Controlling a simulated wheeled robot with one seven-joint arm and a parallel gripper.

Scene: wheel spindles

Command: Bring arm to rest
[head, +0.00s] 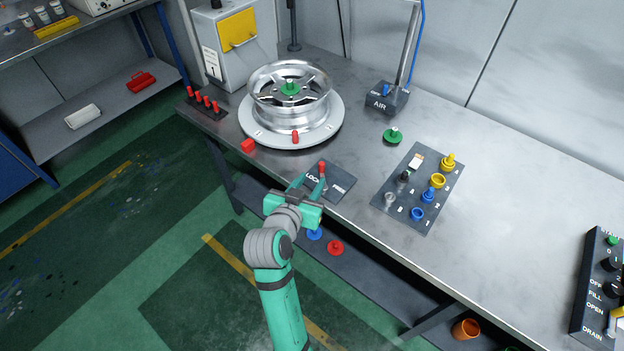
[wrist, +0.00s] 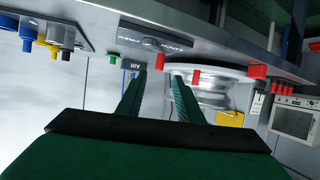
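My gripper (head: 309,183) is green and hangs over the front edge of the workbench, by the dark LOCK plate (head: 341,186). A red-tipped lever (head: 322,169) shows just beyond the fingertips in the head view; I cannot tell whether they touch it. In the wrist view the two fingers (wrist: 158,72) stand apart with nothing seen between them. A silver wheel (head: 290,88) lies on a round flange (head: 261,133), with a green knob (head: 290,88) at its hub and a red pin (head: 295,137) on the flange rim.
A red block (head: 248,146) and a row of red pegs (head: 205,103) lie left. A dark tray (head: 431,172) with blue and yellow parts, a green knob (head: 393,136) and an AIR box (head: 386,98) stand right. Below is a shelf with a red knob (head: 335,247).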

